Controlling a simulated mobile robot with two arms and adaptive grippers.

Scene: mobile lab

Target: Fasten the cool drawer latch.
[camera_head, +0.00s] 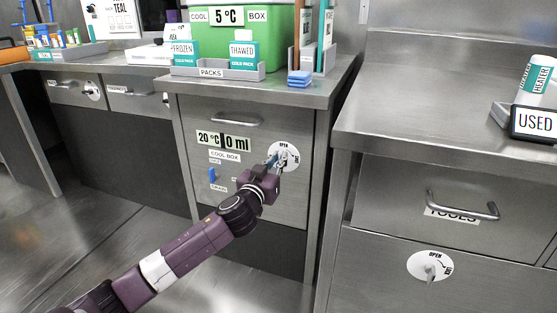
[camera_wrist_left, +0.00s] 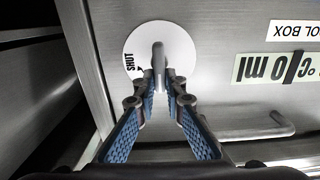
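The cool drawer (camera_head: 253,188) has a grey steel front with "20 °C", "0 ml" and "COOL BOX" labels and looks flush with its cabinet. Its latch is a round white plate (camera_head: 291,150) with a grey lever (camera_wrist_left: 159,58); OPEN is marked at the top and SHUT at the right in the head view. The lever stands about upright, lined up with the OPEN side. My left gripper (camera_head: 277,163) is at the latch, and in the left wrist view its fingertips (camera_wrist_left: 161,82) close on either side of the lever. My right gripper is not in view.
The drawer's bar handle (camera_head: 237,121) is above the latch. The counter above holds a green cool box (camera_head: 232,35), a packs tray (camera_head: 215,72) and blue packs (camera_head: 300,77). A tools drawer (camera_head: 462,212) with its own latch (camera_head: 430,266) is at the right.

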